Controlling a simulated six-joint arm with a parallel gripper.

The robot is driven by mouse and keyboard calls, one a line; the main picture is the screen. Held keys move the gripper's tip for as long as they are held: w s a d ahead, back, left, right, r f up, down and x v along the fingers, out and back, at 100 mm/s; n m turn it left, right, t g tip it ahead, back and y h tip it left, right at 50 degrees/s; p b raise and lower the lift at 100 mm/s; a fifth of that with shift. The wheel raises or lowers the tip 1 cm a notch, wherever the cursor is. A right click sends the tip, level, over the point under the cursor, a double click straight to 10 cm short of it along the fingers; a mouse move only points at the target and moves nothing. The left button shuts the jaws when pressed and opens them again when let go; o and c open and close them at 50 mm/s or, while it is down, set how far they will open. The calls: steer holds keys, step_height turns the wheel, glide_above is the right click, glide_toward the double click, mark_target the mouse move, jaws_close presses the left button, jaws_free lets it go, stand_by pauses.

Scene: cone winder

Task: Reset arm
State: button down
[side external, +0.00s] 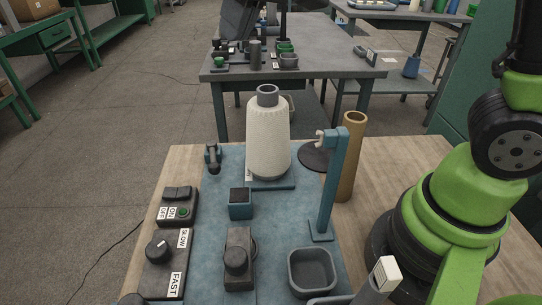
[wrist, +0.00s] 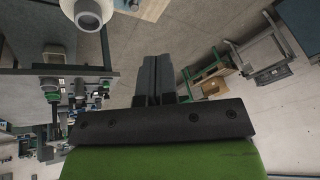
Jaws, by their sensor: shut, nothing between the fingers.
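My arm stands at the right of the side view, and my gripper is not seen there. In the wrist view my gripper (wrist: 154,66) has its two dark fingers together, with nothing between them. A white yarn cone (side external: 268,142) stands upright on the blue base plate (side external: 205,255) in the side view. A white object with a grey round tip (wrist: 88,15), which looks like the cone's top, is cut off at the wrist view's upper left. My gripper is apart from it.
A blue post (side external: 331,190) and a brown tube (side external: 352,155) stand right of the cone. A switch box with a green button (side external: 183,212), a speed-knob box (side external: 165,265) and a grey tray (side external: 312,270) sit in front. Another bench (side external: 330,62) stands behind.

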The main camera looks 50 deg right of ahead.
steer(key=s+d+m+t, duration=0.1)
steer(key=s+d, duration=0.1)
steer(key=s, duration=0.6)
steer(key=s+d+m+t, duration=0.2)
steer(key=s+d, duration=0.1)
steer(key=s, duration=0.6)
steer(key=shift+s+d+f, duration=0.2)
steer(key=shift+s+d, duration=0.05)
steer(key=shift+w, duration=0.1)
